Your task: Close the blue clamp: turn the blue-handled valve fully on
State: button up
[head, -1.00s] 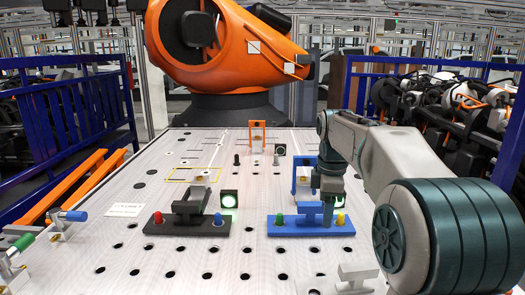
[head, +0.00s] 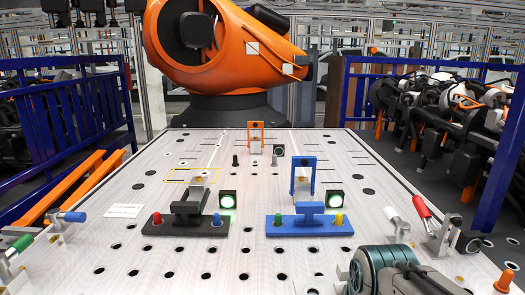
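The blue-handled valve (head: 71,217) is at the left edge of the table, its blue handle pointing right, roughly level. The blue clamp has an upright blue frame (head: 303,160) behind a blue base plate (head: 310,231) at mid-right; whether its jaw touches anything is too small to tell. My arm's teal link (head: 378,272) shows at the bottom right, far across the table from the blue-handled valve. My gripper does not show.
A green-handled valve (head: 21,243) stands just in front of the blue one. At the right edge are a red-handled valve (head: 422,207) and a pale-handled one (head: 397,222). A black fixture (head: 187,230) and an orange frame (head: 256,136) stand on the table. The front middle is clear.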

aim_at(55, 215)
jog(key=u, duration=1.8)
jog(key=k, duration=0.45)
jog(key=z, duration=0.8)
jog(key=i, duration=0.7)
jog(key=u, duration=0.75)
jog(key=i, duration=0.25)
jog(key=u, duration=0.05)
